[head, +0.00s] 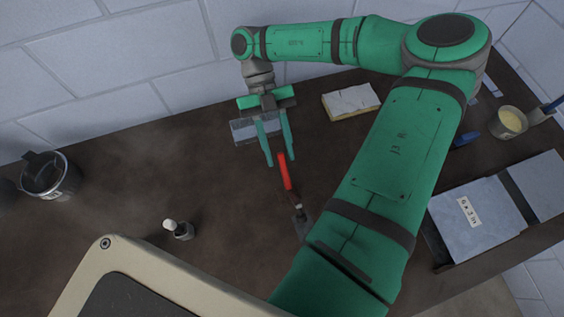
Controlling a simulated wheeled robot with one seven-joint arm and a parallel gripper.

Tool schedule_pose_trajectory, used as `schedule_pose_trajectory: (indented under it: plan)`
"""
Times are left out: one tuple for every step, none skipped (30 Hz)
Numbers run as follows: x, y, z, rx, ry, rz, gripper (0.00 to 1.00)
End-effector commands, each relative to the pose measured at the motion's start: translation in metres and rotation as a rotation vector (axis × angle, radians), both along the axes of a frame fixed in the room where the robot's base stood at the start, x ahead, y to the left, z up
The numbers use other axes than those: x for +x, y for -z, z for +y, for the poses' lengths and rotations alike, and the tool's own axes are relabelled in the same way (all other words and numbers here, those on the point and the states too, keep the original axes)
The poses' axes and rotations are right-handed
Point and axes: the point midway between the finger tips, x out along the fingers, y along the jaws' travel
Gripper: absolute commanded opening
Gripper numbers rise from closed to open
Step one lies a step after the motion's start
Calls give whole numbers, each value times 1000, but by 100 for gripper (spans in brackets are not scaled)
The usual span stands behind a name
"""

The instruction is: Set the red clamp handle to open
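The red clamp handle (284,172) stands out from a small dark clamp with a grey base (301,222) on the brown bench. The handle points up and away, slightly left in the picture. The lower part of the clamp is partly beside my green arm. My gripper (276,160) hangs just beyond the handle's far end, with its two teal fingers pointing down toward it.
A grey block (243,131) lies behind the fingers. A sponge-like block (350,102) and a cup (508,122) stand at the back right. A labelled grey box (475,217) is at right. A dark pot (50,176) and a small bottle (178,229) stand left. Bench between is clear.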

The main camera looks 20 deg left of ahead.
Motion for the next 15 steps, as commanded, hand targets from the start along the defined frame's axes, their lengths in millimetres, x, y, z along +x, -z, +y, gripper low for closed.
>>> schedule_pose_trajectory:
  plan:
    - [6,-6,6,1,1,-3,33]
    - [10,-9,9,0,0,-3,33]
    - [14,-14,13,0,-1,-3,33]
    - [16,-17,16,1,0,-3,33]
    - [19,-20,18,1,-1,-2,33]
    - [22,-23,21,0,-1,-1,33]
    - [24,-26,23,0,-2,-2,33]
    - [26,-28,24,0,-3,-1,33]
    - [28,-30,27,0,-2,-2,33]
    - [30,-31,28,-1,-2,-2,33]
    - [31,-32,29,0,-3,-1,33]
    - [32,-34,29,-1,-3,-1,33]
    - [32,-35,30,-1,-3,-1,33]
    - [33,-35,30,-1,-3,-1,33]
    - [33,-35,31,-1,-3,-1,33]
